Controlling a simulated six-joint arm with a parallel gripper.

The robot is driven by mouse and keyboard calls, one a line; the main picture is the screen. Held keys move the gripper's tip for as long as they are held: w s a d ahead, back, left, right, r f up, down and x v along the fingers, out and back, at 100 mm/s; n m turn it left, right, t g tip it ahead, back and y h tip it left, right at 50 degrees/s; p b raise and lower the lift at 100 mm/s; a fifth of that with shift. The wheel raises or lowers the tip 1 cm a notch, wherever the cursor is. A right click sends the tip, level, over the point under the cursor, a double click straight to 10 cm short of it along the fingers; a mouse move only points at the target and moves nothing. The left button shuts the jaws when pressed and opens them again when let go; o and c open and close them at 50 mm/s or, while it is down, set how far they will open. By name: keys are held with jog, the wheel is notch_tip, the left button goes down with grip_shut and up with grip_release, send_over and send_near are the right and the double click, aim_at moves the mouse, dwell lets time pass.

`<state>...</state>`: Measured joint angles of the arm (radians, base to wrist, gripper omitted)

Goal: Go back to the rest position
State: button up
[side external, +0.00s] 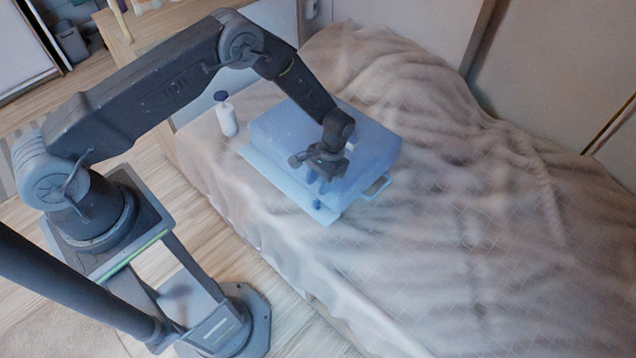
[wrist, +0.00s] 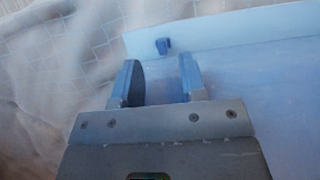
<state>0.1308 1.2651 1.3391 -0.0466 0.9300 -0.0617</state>
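My gripper (side external: 318,178) is above the front part of a light blue case (side external: 290,130) that lies on the bed. In the wrist view my gripper (wrist: 157,80) has its two fingers apart with nothing visible between them. A small dark blue piece (wrist: 162,46) sits on the pale edge strip of the case, beyond the fingertips. A small blue knob (side external: 317,204) also shows near the front edge in the side view. Whether the fingers touch the case cannot be told.
The case rests on a bed with a wrinkled beige blanket (side external: 450,200). A white bottle with a dark cap (side external: 226,114) stands left of the case. A light blue handle (side external: 377,187) sticks out at the case's right. The blanket to the right is clear.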

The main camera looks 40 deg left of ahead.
jog(key=shift+r, duration=0.1)
jog(key=s+a+r+t, duration=0.1)
jog(key=a+r+t, duration=0.1)
jog(key=r, duration=1.3)
jog(key=s+a+r+t, duration=0.1)
jog(key=r+t, duration=0.2)
jog(key=r, duration=1.2)
jog(key=s+a+r+t, duration=0.1)
jog(key=s+r+t, duration=0.1)
jog(key=s+r, duration=0.4)
jog(key=s+a+r+t, duration=0.2)
jog(key=s+r, duration=0.4)
jog(key=s, duration=0.8)
jog(key=shift+s+a+t, duration=0.2)
jog(key=shift+t, duration=0.4)
